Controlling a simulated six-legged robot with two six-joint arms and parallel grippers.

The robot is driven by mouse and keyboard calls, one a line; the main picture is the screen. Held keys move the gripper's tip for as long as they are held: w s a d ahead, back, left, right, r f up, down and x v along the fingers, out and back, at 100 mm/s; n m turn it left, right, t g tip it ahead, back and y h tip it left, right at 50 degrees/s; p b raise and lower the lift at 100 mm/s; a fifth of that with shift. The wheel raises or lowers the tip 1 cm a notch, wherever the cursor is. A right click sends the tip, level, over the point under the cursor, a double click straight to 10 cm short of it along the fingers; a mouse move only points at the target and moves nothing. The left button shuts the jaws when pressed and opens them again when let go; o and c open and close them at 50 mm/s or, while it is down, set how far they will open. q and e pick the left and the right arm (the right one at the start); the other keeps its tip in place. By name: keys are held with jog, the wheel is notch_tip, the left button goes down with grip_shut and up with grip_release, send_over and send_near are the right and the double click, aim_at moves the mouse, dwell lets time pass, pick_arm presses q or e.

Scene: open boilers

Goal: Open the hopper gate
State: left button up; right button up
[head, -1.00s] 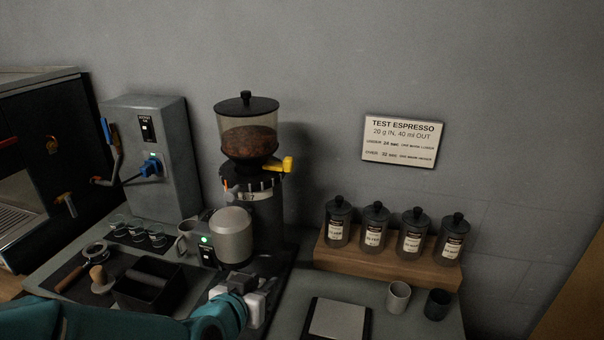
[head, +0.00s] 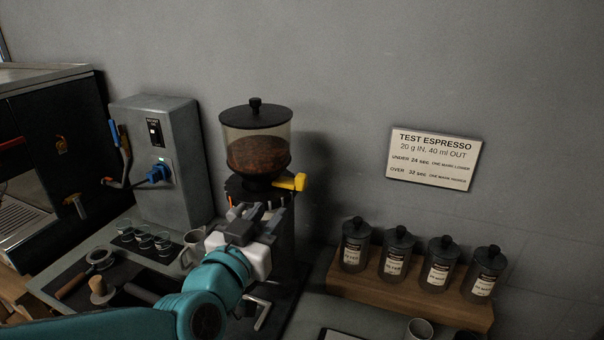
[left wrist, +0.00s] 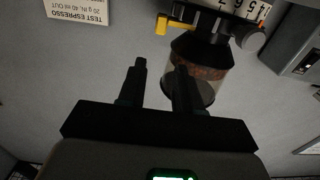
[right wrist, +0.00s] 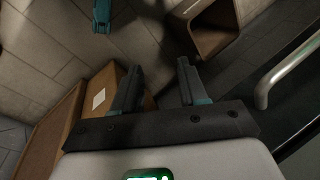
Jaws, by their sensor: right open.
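The hopper (head: 256,145) is a clear container of brown beans with a black lid, on top of the grinder. Its yellow gate tab (head: 290,182) sticks out to the right at the hopper's neck. In the left wrist view, upside down, the yellow tab (left wrist: 175,25) and hopper (left wrist: 195,70) show ahead of the fingers. My left gripper (head: 262,219) is in front of the grinder, below the yellow tab and apart from it. Its fingers (left wrist: 158,85) are open and empty. My right gripper (right wrist: 158,85) is open and empty, over the floor, away from the grinder.
A grey switch box (head: 160,165) with a blue plug stands left of the grinder. Several labelled jars (head: 398,253) sit on a wooden shelf at right. Small glasses (head: 145,238) and a portafilter (head: 98,260) lie at front left.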

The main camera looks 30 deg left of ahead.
aim_at(299, 179)
pick_arm(q)
jog(key=p+x, duration=0.2)
jog(key=x, duration=1.2)
jog(key=shift+d+f, duration=0.1)
jog(key=shift+w, duration=0.15)
jog(key=shift+w, duration=0.1)
grip_shut()
